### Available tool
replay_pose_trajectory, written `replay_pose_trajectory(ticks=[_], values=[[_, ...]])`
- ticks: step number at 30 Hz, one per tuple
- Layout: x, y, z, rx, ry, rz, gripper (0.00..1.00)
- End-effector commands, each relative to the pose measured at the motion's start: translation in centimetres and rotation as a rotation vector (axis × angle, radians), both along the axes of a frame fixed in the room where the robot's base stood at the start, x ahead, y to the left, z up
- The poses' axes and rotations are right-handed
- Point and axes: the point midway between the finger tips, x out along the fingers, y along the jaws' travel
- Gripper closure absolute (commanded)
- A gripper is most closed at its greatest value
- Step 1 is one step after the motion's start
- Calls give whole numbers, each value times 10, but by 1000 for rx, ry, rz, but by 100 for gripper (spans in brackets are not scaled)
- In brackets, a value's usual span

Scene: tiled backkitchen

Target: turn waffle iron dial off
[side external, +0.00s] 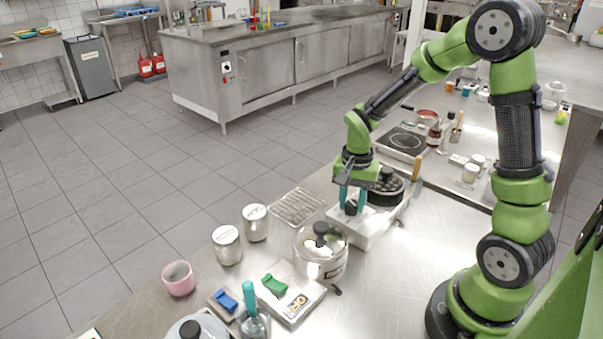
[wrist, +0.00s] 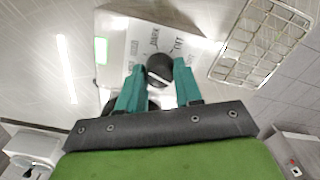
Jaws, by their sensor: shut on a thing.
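The waffle iron has a white base (side external: 375,229) and a dark round top (side external: 387,184), and stands on the steel counter. Its black dial (side external: 351,208) is on the near part of the base. My gripper (side external: 352,198) points down with its teal fingers around the dial. In the wrist view, the dial (wrist: 159,68) sits between the fingertips of my gripper (wrist: 158,75), with a pale mark on it.
A lidded steel pot (side external: 320,258) stands close to the near side of the waffle iron. A wire rack (side external: 297,206) lies to its left and also shows in the wrist view (wrist: 262,42). A black hob (side external: 402,141) lies beyond. Bare counter (side external: 410,275) is at the right.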

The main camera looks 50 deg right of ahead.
Motion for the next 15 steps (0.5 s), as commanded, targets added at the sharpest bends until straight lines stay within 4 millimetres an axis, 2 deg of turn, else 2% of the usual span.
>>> replay_pose_trajectory(ticks=[8, 15], values=[[0, 0, 1, 0, 0, 177, 96], [0, 0, 1, 0, -1, 401, 96]])
